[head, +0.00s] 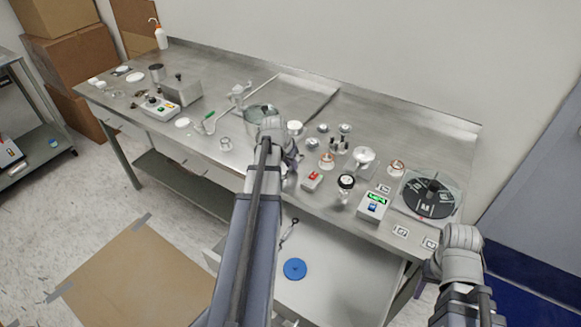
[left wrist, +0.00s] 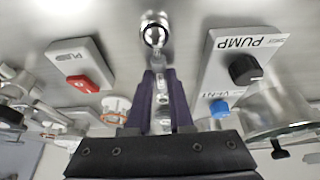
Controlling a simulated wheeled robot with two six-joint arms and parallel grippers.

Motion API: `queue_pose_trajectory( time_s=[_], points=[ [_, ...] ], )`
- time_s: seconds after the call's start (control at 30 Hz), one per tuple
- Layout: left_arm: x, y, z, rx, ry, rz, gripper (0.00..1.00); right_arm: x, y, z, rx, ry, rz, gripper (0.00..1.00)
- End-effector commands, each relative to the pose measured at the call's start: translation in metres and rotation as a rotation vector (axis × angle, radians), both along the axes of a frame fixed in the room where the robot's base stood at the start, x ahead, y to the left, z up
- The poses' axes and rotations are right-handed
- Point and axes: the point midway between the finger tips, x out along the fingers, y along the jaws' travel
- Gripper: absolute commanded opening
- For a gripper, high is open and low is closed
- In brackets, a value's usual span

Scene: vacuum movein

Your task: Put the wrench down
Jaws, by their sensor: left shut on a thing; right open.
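My left gripper (head: 291,166) is over the front part of the steel bench, partly hidden behind its own arm in the head view. In the left wrist view its dark purple fingers (left wrist: 164,100) are shut on a slim silver metal piece, the wrench (left wrist: 163,86). Most of the wrench is hidden between the fingers. A shiny round metal knob (left wrist: 153,35) shows just beyond the fingertips; I cannot tell whether it touches the wrench. My right gripper (head: 426,274) is open, low beside the bench's right front edge and mostly hidden by its wrist.
A red-switch box (head: 312,180) and a green-display box (head: 374,207) stand near the bench's front edge. Several small metal fittings lie behind them. A black disc (head: 430,197) is at the right. An open drawer (head: 335,295) holds a blue disc (head: 294,269) and a slim tool (head: 289,233).

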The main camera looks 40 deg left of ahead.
Motion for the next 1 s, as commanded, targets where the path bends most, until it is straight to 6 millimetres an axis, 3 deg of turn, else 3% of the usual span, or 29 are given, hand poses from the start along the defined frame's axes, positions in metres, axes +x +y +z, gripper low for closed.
queue_pose_trajectory(
  time_s=[0.23, 0.27, 0.5, 1.0],
  points=[
    [0.0, 0.0, -0.004, 0.0, 0.0, 0.0, 0.0, 0.0, 0.0, -0.004, 0.0, 0.0, 0.0, 0.55],
    [0.0, 0.0, -0.002, 0.0, 0.0, 0.0, 0.23, 0.0, 0.0, -0.002, 0.0, 0.0, 0.0, 0.55],
    [0.0, 0.0, -0.002, 0.0, 0.0, 0.0, 0.5, 0.0, 0.0, -0.002, 0.0, 0.0, 0.0, 0.55],
    [-0.003, 0.0, 0.009, 0.0, 0.0, 0.0, 0.5, 0.0, 0.0, 0.009, 0.0, 0.0, 0.0, 0.55]
  ],
)
